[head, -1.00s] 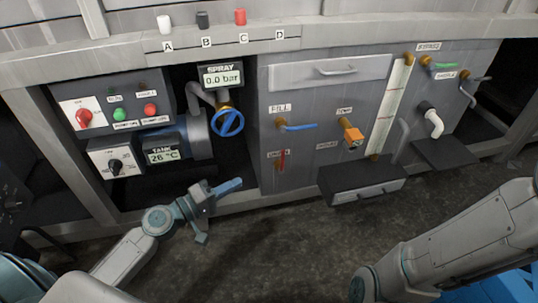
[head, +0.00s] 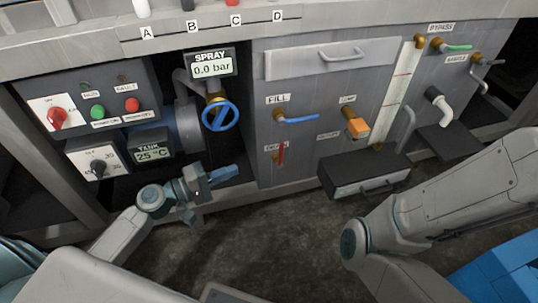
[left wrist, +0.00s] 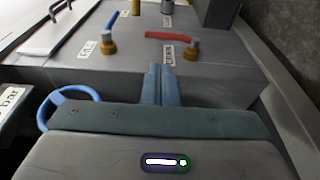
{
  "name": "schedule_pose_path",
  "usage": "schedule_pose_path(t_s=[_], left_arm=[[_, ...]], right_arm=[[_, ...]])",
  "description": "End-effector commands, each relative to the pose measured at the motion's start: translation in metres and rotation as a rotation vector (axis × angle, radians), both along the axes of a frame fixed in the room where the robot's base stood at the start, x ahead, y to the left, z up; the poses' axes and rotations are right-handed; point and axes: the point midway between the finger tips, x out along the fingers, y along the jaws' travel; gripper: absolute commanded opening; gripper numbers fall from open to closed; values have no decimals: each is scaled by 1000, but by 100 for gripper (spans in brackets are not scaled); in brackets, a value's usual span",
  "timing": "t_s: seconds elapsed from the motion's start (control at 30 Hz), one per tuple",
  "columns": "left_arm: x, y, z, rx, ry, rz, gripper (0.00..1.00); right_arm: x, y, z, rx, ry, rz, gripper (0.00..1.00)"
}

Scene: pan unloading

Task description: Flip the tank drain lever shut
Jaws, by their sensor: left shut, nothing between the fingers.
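The red drain lever (head: 281,153) is on the lower left of the grey valve panel, on a brass valve, and points upward. In the left wrist view the red lever (left wrist: 168,36) lies across the upper middle, pointing left from its brass valve (left wrist: 191,47). My left gripper (head: 233,170) is shut and empty, left of the drain lever and a little lower, apart from it. Its closed blue fingertips (left wrist: 160,68) point toward the lever in the wrist view. My right arm shows at the right, but its gripper is out of view.
The blue fill lever (head: 298,118) is above the drain lever. An orange pump handle (head: 357,128) and a dark drawer box (head: 365,174) stand to the right. The blue spray wheel (head: 220,115) is above my left gripper. The floor in front is clear.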

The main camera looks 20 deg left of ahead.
Motion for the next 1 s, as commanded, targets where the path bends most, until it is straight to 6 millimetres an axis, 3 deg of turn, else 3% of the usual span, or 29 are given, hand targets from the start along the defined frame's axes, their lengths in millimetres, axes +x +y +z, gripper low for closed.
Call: schedule_pose_path(t_s=[0.6,1.0], left_arm=[[76,-73,-1,-3,-1,0,0],[89,-85,0,1,2,0,0]], right_arm=[[4,0,-16,-5,25,5,0],[6,1,-20,-7,34,6,0]])
